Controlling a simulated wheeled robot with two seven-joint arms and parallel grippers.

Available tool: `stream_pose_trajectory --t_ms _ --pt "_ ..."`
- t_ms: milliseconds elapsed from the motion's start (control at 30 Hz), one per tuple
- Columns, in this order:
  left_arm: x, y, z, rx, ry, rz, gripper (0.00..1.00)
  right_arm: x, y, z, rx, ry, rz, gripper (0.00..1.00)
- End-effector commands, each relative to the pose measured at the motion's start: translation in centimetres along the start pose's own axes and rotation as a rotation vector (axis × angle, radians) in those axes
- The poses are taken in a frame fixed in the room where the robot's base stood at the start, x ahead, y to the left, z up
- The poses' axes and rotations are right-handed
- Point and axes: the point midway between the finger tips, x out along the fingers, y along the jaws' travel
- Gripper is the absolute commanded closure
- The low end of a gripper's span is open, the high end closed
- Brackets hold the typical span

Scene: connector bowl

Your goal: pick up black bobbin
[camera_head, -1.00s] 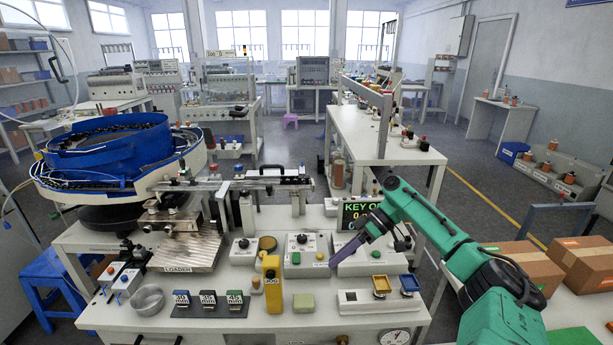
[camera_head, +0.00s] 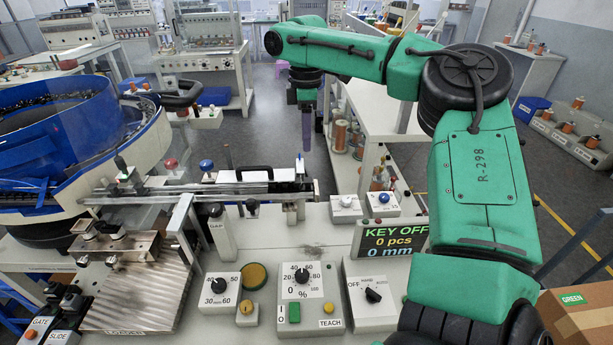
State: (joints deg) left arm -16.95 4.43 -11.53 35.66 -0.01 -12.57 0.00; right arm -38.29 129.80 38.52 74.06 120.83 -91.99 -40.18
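My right arm, green, rises on the right and reaches across the top of the view. Its gripper (camera_head: 306,128) hangs down with purple fingers, beyond the black-topped rail in the picture. The fingers show nearly edge-on, so I cannot tell whether they are open or shut. I see nothing held in them. I cannot pick out a black bobbin with certainty. Several copper-coloured spools (camera_head: 341,134) stand to the right of the gripper, near the side table. My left gripper is not in view.
A blue bowl feeder (camera_head: 50,135) stands at left, with a long rail (camera_head: 215,188) running right from it. Control boxes, a dial box (camera_head: 302,290) and a KEY OFF display (camera_head: 392,240) fill the front bench. A cardboard box (camera_head: 580,315) is at lower right.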

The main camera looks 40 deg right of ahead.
Motion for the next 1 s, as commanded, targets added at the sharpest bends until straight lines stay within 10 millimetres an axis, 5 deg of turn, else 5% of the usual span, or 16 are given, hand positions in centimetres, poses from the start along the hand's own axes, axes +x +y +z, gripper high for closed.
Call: stream_pose_trajectory --t_ms 267,600,833,933,1000 --pt "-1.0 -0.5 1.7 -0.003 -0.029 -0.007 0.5 6.3 0.0 0.1 0.003 0.0 -0.002 0.65" --pt "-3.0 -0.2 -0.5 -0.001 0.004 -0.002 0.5 11.6 0.1 0.3 0.003 -0.001 -0.002 0.65" --pt "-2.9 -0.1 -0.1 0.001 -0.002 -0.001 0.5 12.2 0.1 0.2 0.003 0.002 0.0 0.65" --pt "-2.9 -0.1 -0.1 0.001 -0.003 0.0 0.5 12.2 0.1 0.2 0.003 0.002 0.001 1.0" --pt "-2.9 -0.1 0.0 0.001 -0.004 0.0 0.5 12.2 0.1 0.2 0.003 0.002 0.001 1.0"
